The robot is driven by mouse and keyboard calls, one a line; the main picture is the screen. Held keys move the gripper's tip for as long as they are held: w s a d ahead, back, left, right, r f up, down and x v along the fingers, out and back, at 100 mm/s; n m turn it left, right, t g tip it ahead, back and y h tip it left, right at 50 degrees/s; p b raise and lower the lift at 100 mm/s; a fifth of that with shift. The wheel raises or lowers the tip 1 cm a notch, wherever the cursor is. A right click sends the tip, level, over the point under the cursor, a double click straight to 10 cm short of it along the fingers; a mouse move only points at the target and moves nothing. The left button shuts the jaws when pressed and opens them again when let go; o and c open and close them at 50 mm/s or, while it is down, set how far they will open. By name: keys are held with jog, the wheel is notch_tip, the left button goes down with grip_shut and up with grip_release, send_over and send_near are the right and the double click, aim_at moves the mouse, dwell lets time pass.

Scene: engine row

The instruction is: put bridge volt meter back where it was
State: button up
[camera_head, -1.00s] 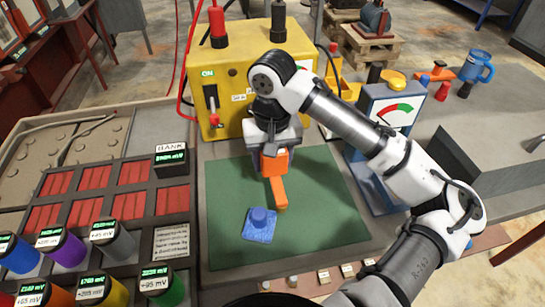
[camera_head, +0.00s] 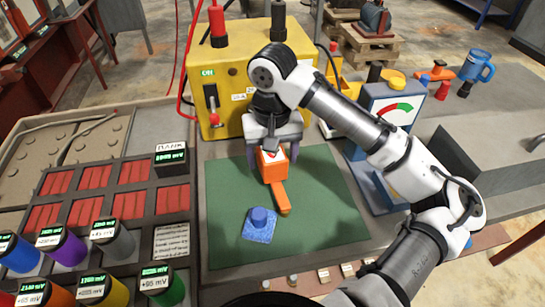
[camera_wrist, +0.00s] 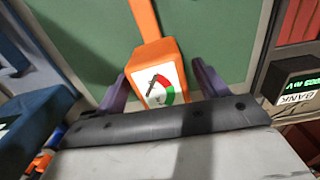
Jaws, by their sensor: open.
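An orange hand-held meter (camera_head: 272,166) with a red and green dial lies on the green mat (camera_head: 335,215), its handle pointing toward the front. It shows between the fingers in the wrist view (camera_wrist: 158,82). I take it for the bridge volt meter; no name on it is legible. My gripper (camera_head: 274,157) is open over its dial end, one finger on each side. In the wrist view the purple fingers (camera_wrist: 160,88) stand apart with gaps beside the meter head.
A blue block with a round knob (camera_head: 260,222) sits on the mat in front. The yellow power box (camera_head: 235,85) stands behind, a blue dial meter (camera_head: 388,105) at right. The cell bank (camera_head: 130,205) is at left. The mat's front right is clear.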

notch_tip(320, 180, up, 11)
dwell(0.3)
dwell(0.5)
